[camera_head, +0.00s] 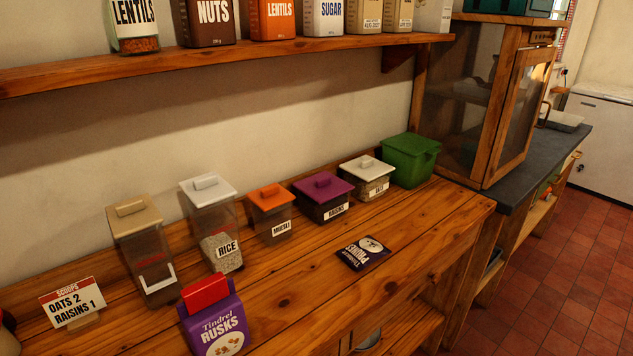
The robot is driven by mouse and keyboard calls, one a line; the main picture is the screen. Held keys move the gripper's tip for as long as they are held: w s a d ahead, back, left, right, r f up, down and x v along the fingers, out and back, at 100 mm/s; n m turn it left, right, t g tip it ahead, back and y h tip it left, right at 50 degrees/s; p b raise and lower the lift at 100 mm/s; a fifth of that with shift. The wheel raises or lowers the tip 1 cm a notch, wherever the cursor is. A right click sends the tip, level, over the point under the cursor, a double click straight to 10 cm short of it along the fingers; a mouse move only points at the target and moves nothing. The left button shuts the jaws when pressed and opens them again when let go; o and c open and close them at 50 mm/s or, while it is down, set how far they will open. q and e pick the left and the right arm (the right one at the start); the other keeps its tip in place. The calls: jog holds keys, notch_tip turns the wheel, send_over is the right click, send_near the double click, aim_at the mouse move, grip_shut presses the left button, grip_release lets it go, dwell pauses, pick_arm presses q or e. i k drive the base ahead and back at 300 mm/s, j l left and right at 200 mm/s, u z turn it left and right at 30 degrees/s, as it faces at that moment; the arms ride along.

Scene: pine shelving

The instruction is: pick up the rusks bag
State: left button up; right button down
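The rusks bag (216,328) is purple with white "Tindrel Rusks" lettering and a pale round picture. It stands upright near the front of the pine counter (305,295), with a red piece (205,292) across its top. The frame's bottom edge cuts off its base. Neither of my grippers shows in the head view.
Behind the bag stand a tan-lidded container (140,245), a rice container (213,225) and several other lidded ones. A scoops card (72,303) is at left; a dark prunes packet (362,253) lies at right. A shelf (220,58) overhangs the back.

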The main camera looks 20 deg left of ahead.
aim_at(220, 328)
jog(key=j+u, duration=0.25)
jog(key=u, duration=0.15)
jog(key=i+j+u, duration=0.15)
jog(key=u, duration=0.3)
jog(key=i+j, duration=0.05)
jog(key=j, duration=0.05)
